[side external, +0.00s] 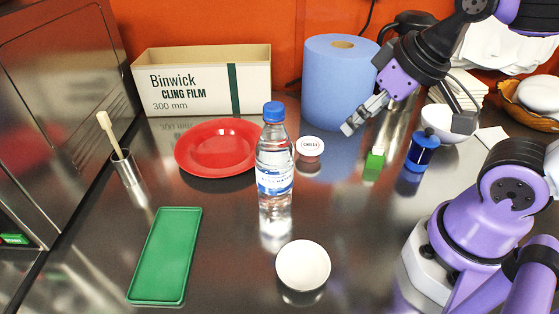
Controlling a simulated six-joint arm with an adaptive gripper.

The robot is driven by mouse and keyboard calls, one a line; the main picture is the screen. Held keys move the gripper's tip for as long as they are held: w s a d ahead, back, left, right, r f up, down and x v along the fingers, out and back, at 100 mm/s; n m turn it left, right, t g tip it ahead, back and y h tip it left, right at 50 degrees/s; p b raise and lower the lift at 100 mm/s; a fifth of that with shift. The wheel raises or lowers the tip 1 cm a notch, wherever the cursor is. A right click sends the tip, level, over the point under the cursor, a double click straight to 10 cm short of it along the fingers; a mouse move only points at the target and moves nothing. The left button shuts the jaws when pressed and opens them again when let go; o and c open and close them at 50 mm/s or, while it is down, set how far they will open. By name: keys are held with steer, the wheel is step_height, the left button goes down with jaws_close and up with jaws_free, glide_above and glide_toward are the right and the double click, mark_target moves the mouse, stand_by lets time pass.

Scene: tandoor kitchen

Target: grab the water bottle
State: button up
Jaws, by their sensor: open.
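The water bottle (274,165) stands upright near the middle of the steel counter. It is clear, with a blue cap and a blue and white label. My gripper (357,122) is open and empty, up and to the right of the bottle, apart from it. It is in front of the blue paper roll in this view. Nothing hides the bottle.
A white bowl (303,265) is in front. A green tray (165,255), metal cup with brush (126,168), cling film box (200,80), and blue roll (337,80) surround it.

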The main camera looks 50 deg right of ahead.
step_height(320, 180, up, 8)
steer(key=n+g+y, duration=0.3)
steer(key=n+y, duration=0.1)
steer(key=n, duration=0.6)
glide_above(276, 106)
steer(key=s+d, duration=0.2)
steer(key=x, duration=0.9)
steer(key=shift+w+d+f, duration=0.15)
steer(key=shift+w+f, duration=0.2)
steer(key=shift+f, duration=0.05)
steer(key=shift+h, duration=0.3)
jaws_close()
